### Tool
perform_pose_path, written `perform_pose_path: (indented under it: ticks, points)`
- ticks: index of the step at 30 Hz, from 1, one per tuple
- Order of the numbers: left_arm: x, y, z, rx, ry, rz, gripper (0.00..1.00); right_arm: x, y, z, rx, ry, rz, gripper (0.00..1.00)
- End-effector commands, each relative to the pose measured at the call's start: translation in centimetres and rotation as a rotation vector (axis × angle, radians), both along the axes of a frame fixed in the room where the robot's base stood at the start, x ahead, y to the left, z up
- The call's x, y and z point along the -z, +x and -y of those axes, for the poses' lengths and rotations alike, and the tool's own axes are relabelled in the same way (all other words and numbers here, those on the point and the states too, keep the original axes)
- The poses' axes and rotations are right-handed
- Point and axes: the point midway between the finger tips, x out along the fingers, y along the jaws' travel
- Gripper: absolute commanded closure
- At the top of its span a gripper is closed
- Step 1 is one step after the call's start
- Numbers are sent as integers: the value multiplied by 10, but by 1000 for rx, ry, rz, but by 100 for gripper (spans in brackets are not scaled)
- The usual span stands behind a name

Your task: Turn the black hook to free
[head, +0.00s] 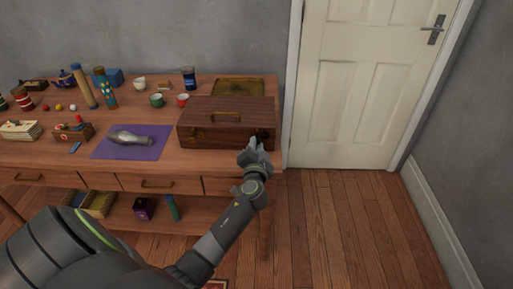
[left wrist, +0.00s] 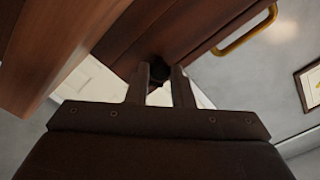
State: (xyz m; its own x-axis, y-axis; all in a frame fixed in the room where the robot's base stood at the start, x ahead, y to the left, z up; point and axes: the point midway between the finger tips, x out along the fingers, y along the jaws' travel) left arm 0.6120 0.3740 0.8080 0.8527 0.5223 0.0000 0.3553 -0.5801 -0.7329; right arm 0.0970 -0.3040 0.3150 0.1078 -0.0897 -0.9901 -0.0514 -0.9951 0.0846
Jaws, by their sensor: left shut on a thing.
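My left gripper (head: 256,143) is at the right part of the case's front. In the left wrist view its two fingers (left wrist: 160,82) are closed around a small black piece, the black hook (left wrist: 157,69), at the edge of the case. The fingers hide part of the hook, and its exact angle cannot be told. My right gripper is not in view.
A purple cloth (head: 105,149) with a silvery vase-like object lies left of the case. Mugs, tubes, a teapot and small boxes stand farther left and behind on the table (head: 165,159). A white door (head: 352,90) and open floor are to the right.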

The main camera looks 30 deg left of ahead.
Motion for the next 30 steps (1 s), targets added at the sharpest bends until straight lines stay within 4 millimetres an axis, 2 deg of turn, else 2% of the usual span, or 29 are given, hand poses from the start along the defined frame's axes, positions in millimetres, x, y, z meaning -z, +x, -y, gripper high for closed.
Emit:
perform_pose_path:
  ticks: [12,30]
  points:
    - [-1,0,0,0,222,-135,100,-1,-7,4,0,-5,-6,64]
    - [-1,0,0,0,280,-170,100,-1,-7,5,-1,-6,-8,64]
